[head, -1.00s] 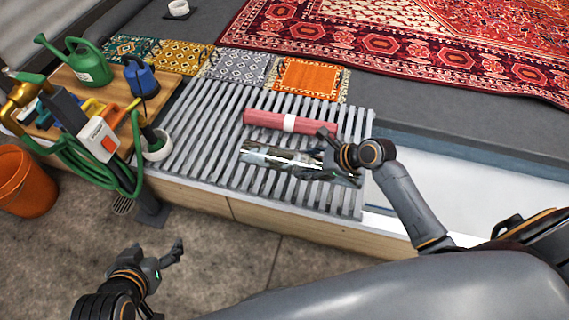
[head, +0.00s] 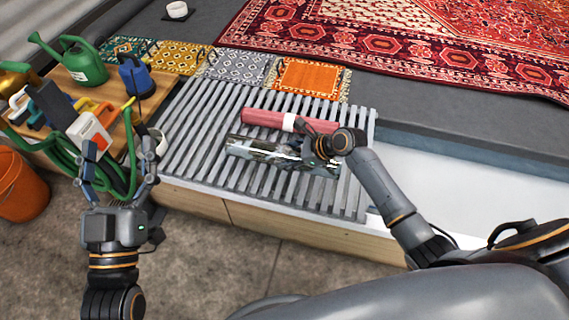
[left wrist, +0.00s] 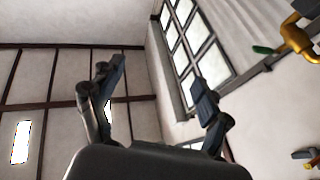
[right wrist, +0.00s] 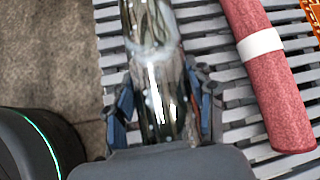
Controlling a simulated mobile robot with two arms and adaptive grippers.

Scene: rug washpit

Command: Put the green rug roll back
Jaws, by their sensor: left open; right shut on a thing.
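I see no roll that is plainly green. A shiny, mirror-like cylinder (head: 262,150) lies along the grey slatted rack, and it also shows in the right wrist view (right wrist: 150,40). My right gripper (head: 316,152) is shut on the cylinder near its right end, with a finger on each side in the right wrist view (right wrist: 163,98). A red rug roll (head: 262,117) with a white band lies just behind it, and in the right wrist view (right wrist: 262,80) it is apart from the fingers. My left gripper (head: 120,160) is open and empty, in front of the hose and bench.
The slatted rack (head: 190,140) has free room left of the rolls. A wooden bench (head: 160,85) holds a green watering can (head: 85,62), a blue container (head: 137,78) and tools. A green hose (head: 60,150) hangs there. Small mats and a large red rug (head: 430,50) lie behind.

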